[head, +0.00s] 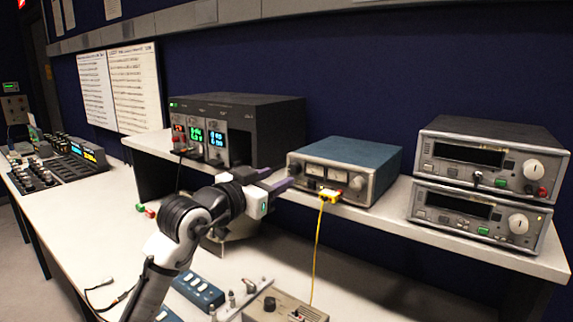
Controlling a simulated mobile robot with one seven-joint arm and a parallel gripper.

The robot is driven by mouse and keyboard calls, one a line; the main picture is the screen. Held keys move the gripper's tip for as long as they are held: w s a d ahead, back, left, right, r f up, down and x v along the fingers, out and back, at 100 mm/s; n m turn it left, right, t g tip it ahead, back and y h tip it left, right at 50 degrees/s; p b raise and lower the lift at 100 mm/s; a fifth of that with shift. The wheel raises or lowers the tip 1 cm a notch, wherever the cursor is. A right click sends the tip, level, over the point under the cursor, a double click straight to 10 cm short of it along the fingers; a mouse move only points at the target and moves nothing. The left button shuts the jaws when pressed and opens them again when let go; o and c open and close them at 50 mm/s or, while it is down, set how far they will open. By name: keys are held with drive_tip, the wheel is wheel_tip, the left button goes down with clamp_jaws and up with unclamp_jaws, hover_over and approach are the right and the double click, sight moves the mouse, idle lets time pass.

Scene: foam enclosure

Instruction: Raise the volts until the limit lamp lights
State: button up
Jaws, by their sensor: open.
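A dark multi-module unit (262,117) with red, green and blue lit readouts stands on the shelf. To its right is a blue-topped instrument (360,157) with two small meters (325,172) and a round knob (357,183). A yellow plug (329,195) with a yellow cable is at its lower front. My gripper (288,177) is open and empty, with its fingers pointing at the left end of this instrument's front; I cannot tell whether they touch. Labels are too small to read, so I cannot tell which control is volts or which lamp is the limit lamp.
Two stacked grey units (487,180) with dark screens and white knobs stand on the right of the shelf (470,247). The yellow cable (317,250) hangs toward a beige box (285,306) on the lower bench. A blue switch block (198,290) lies near my arm.

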sight(291, 171)
drive_tip(key=shift+p+x, duration=0.65)
drive_tip(key=shift+x, duration=1.7)
clamp_jaws()
